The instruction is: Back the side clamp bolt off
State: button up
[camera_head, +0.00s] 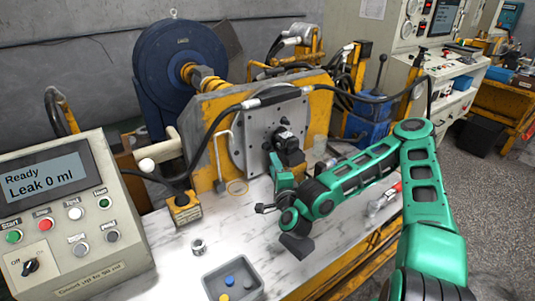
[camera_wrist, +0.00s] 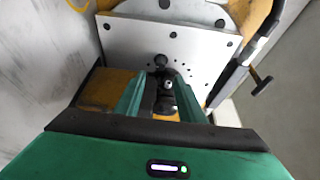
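The black hydraulic motor (camera_head: 288,142) is mounted on the grey metal plate (camera_head: 256,125) of the yellow test stand. My gripper (camera_head: 281,172) is just below the motor, close to the plate. In the wrist view its two green fingers (camera_wrist: 163,88) reach toward the plate (camera_wrist: 195,50). They stand apart, with a dark part with a small bright round end (camera_wrist: 167,84) between the tips. I cannot tell whether this part is the side clamp bolt, or whether the fingers touch it. A black ball-shaped knob (camera_wrist: 160,60) shows just beyond the tips.
A control box (camera_head: 75,210) at left reads "Ready, Leak 0 ml". A grey tray (camera_head: 238,268) with blue and yellow pieces and a small metal ring part (camera_head: 198,246) are on the marble bench. A silver bent handle (camera_head: 218,150) stands left of the plate. Black hoses run over the stand.

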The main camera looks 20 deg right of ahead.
aim_at(268, 149)
jog(key=w, duration=0.6)
jog(key=w+d, duration=0.1)
jog(key=w, duration=0.2)
grip_shut()
